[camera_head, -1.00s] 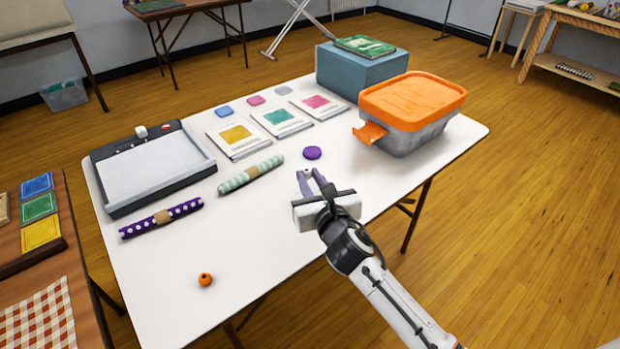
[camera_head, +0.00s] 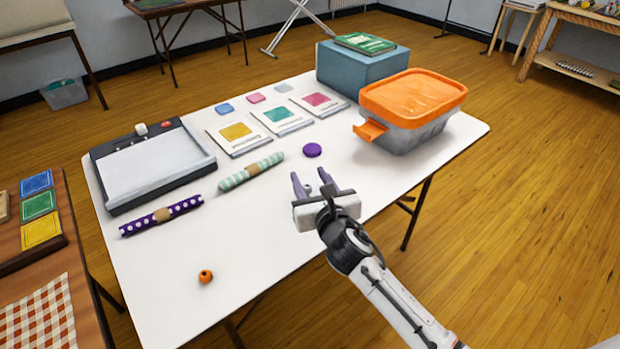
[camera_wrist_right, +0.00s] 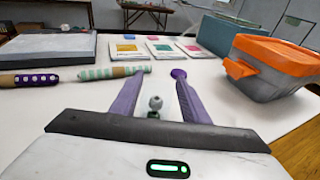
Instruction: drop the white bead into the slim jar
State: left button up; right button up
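My right gripper (camera_head: 312,182) is open above the table's front right part, its two purple fingers spread apart. In the right wrist view the fingers (camera_wrist_right: 155,90) stand on either side of a small grey-white ball (camera_wrist_right: 155,102), apparently the white bead, with a gap on both sides. A small dark greenish shape shows just under the ball; I cannot tell what it is. The ball also shows as a small grey spot between the fingers in the head view (camera_head: 308,188). I cannot make out a slim jar. My left gripper is not in view.
An orange bead (camera_head: 205,277) lies near the table's front. A purple disc (camera_head: 312,150) lies just beyond my gripper. The table's front middle is clear.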

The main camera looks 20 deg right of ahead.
jog(key=s+r, duration=0.2)
jog(key=s, duration=0.8)
jog(key=s+a+f+m+g+y, duration=0.1)
jog(key=s+f+m+g, duration=0.2)
jog(key=s+f+m, duration=0.8)
jog(key=s+f+m+g+y, duration=0.2)
jog(key=s+f+m+g, duration=0.2)
jog(key=s+f+m, duration=0.8)
jog(key=m, duration=1)
jog(key=shift+a+m+p, duration=0.35)
jog(key=shift+m, duration=0.05)
